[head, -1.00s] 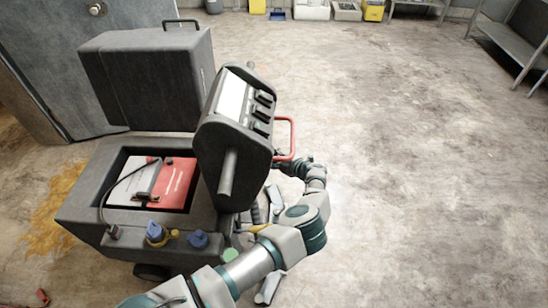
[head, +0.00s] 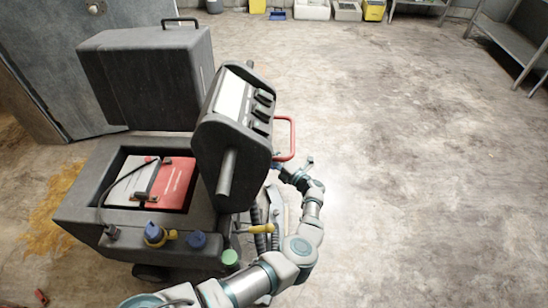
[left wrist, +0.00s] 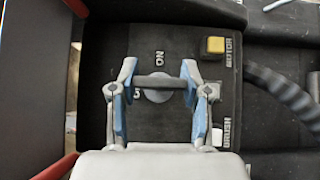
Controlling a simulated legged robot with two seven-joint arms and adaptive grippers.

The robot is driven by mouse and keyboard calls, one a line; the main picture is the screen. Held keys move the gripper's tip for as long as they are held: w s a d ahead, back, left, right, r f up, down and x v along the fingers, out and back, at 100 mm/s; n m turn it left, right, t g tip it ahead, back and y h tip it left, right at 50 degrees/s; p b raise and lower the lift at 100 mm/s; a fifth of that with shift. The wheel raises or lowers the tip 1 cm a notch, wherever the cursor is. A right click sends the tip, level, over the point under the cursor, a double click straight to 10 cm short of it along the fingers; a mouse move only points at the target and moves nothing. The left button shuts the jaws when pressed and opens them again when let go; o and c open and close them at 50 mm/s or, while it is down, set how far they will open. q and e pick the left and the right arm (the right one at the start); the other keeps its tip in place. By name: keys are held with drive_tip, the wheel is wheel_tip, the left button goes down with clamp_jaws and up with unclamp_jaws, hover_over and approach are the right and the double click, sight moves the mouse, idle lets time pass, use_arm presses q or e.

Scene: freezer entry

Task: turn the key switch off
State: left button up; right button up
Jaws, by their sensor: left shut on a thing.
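The key switch (left wrist: 157,94) is a round grey disc on a dark panel in the left wrist view. A dark key bar (left wrist: 172,81) crosses it sideways in the picture. An ON label stands above the disc; a second mark at its left is partly hidden. My left gripper (left wrist: 160,84) has its blue pads at the two ends of the bar and is shut on it. In the head view, my left arm reaches around the right side of the floor machine's console (head: 226,175); the switch is hidden there. My right gripper is not in view.
A yellow button (left wrist: 215,45) marked MOTOR and a white button (left wrist: 217,137) marked BRUSH sit right of the switch. A red handle (head: 293,138) juts from the console near my wrist. Open floor (head: 420,180) lies to the right.

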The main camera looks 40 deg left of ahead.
use_arm(q)
drive_tip(key=shift+s+f, duration=0.1)
drive_tip(key=shift+f, duration=0.25)
drive_tip(key=o, duration=1.2)
drive_tip(key=shift+c, duration=0.2)
drive_tip(key=shift+r, duration=0.1)
drive_tip(key=shift+r, duration=0.15)
